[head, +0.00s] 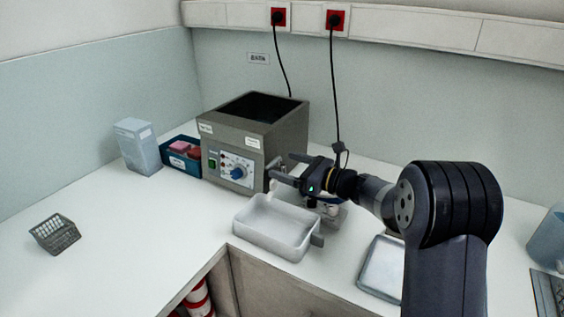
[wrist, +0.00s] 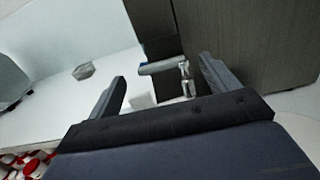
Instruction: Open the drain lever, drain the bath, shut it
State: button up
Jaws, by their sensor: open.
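The bath (head: 253,139) is a grey box with an open dark top and a front panel with a blue knob. At its right front corner is a small drain fitting with a lever (head: 274,166), partly hidden behind my gripper. In the wrist view the drain lever (wrist: 162,67) and its metal valve (wrist: 185,80) stick out beside the bath's dark wall (wrist: 215,40). My gripper (head: 289,168) is open and empty beside the fitting. In the wrist view the lever lies ahead, between the two fingers (wrist: 160,85), with no clear contact. A white tray (head: 275,226) stands below in front.
A blue bin with pink items (head: 180,156) and a clear container (head: 138,146) stand left of the bath. A wire basket (head: 54,233) sits far left. A flat metal tray (head: 382,266) lies right, near the counter's front edge. Black cables (head: 335,90) hang behind.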

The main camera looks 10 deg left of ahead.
jog(key=shift+x, duration=1.2)
jog(key=shift+c, duration=0.5)
jog(key=c, duration=0.9)
jog(key=shift+d+p, duration=0.1)
jog(key=shift+p, duration=0.2)
jog(key=n+g+p, duration=0.2)
jog(key=g, duration=0.1)
jog(key=d+n+g+y, duration=0.1)
jog(key=g, duration=0.1)
jog(key=shift+w+r+p, duration=0.15)
jog(key=shift+w+p, duration=0.2)
jog(key=shift+p, duration=0.05)
jog(key=shift+w+d+n+g+h+p, duration=0.1)
jog(key=shift+n+g+p, duration=0.5)
jog(key=shift+g, duration=0.35)
jog(key=shift+w+d+n+g+h+p, duration=0.15)
jog(key=shift+n+g+p, duration=0.35)
jog(key=shift+n+g, duration=0.4)
jog(key=shift+w+d+n+g+h+p, duration=0.1)
jog(key=shift+n+g+p, duration=0.45)
jog(key=shift+g, duration=0.8)
